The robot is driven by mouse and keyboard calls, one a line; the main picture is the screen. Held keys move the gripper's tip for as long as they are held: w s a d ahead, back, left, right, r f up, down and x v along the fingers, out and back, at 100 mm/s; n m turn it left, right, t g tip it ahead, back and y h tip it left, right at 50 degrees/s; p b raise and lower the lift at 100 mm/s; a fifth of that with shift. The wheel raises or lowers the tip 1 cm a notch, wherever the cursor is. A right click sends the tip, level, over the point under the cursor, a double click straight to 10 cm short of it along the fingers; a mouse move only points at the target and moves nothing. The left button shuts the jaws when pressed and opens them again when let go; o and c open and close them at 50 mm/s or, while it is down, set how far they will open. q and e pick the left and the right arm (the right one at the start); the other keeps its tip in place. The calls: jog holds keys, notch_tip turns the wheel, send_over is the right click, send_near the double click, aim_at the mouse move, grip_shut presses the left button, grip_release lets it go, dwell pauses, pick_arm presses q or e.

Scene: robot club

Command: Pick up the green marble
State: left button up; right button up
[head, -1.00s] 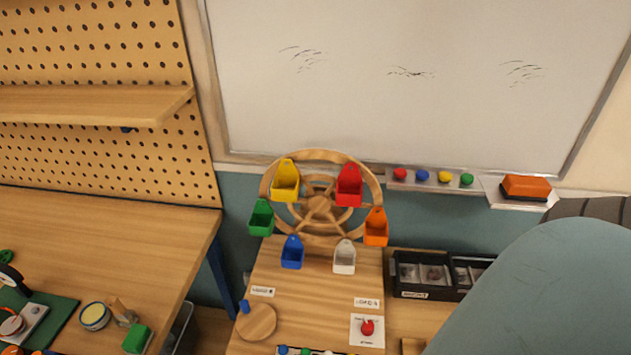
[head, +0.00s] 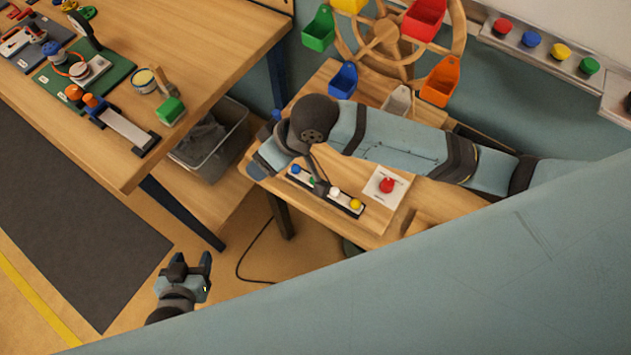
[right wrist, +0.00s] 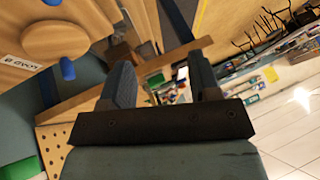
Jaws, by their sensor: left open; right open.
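The green marble (head: 320,187) sits in the dark rack (head: 349,206) on the small wooden table, between a blue marble (head: 296,169) and a white marble (head: 335,192); a dark piece of my arm partly covers it. A yellow marble (head: 356,205) is at the rack's right end. My right arm lies across the table above the rack, its gripper (head: 262,160) near the table's left edge. The right wrist view shows its two fingers (right wrist: 160,78) apart with nothing between them. My left gripper (head: 190,263) is open and empty over the floor at the lower left.
A wooden wheel (head: 387,37) with coloured buckets stands behind the rack. A red knob (head: 387,185) on a white card is right of the rack. A workbench (head: 200,50) with a grey bin (head: 212,140) beneath is at left.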

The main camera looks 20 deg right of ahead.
jog(key=d+g+h+b, duration=0.25)
jog(key=d+h, duration=0.35)
jog(key=d, duration=0.3)
jog(key=shift+h, duration=0.3)
jog(key=f, duration=0.5)
jog(key=f+b, duration=0.1)
jog(key=f, duration=0.1)
jog(key=shift+w+d+f, duration=0.15)
jog(key=shift+w+d, duration=0.1)
jog(key=shift+d, duration=0.15)
jog(key=shift+s+f+b, duration=0.15)
jog(key=shift+s+f, duration=0.1)
jog(key=shift+f, duration=1.3)
jog(key=shift+s+f+b, duration=0.15)
jog(key=shift+s+f, duration=0.05)
jog(key=shift+f, duration=1.3)
jog(key=shift+c, duration=0.3)
jog(key=c, duration=1)
